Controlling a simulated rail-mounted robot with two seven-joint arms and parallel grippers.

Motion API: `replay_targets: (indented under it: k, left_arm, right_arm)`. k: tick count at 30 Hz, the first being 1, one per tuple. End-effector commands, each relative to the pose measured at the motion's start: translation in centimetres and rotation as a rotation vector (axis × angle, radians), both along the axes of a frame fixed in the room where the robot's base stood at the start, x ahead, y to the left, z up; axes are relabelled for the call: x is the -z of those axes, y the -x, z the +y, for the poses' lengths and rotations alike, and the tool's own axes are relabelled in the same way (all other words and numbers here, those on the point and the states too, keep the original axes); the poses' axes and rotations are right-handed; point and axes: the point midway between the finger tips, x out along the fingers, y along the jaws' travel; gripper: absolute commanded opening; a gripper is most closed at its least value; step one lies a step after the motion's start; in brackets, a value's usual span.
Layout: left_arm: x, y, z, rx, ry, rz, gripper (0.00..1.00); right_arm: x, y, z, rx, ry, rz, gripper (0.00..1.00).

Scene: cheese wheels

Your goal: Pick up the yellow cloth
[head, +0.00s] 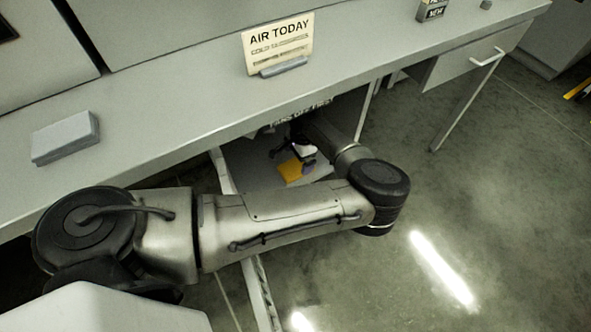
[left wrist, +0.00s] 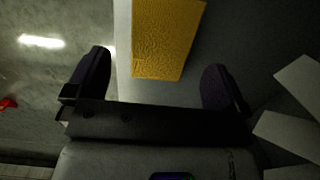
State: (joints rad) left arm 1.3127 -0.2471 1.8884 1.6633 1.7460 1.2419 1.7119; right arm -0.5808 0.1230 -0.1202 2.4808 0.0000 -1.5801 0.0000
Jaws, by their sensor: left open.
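The yellow cloth (head: 290,170) lies flat on the pale floor of an open drawer or low compartment (head: 258,172) under the counter. In the left wrist view the cloth (left wrist: 166,40) is a textured yellow rectangle at the top, ahead of the fingers. My left gripper (head: 296,155) reaches in under the counter, close to the cloth, partly hidden by my own arm. In the left wrist view the left gripper (left wrist: 157,82) is open, its two dark fingers wide apart with nothing held between them. My right gripper is not in view.
The counter (head: 190,105) overhangs the compartment. On it are a grey block (head: 65,138) and an "AIR TODAY" sign (head: 278,45). White papers or panels (left wrist: 288,130) lie right of the gripper. A drawer with a handle (head: 487,58) is at right. The floor (head: 500,190) is open.

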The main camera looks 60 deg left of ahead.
Motion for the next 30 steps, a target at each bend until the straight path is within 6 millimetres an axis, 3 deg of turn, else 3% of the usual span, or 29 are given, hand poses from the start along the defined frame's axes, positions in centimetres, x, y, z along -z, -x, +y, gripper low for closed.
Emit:
replay_targets:
  k: [9,18,30]
  left_arm:
    - [4.2,0.6,0.1,0.0,0.0,0.001,1.0]
    - [4.4,0.6,0.1,0.0,0.0,0.0,0.99]
    - [4.4,0.6,0.1,0.0,0.0,0.0,0.61]
  right_arm:
    - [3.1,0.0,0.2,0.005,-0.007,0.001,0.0]
    - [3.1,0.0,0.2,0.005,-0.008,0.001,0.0]
    - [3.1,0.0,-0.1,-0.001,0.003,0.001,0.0]
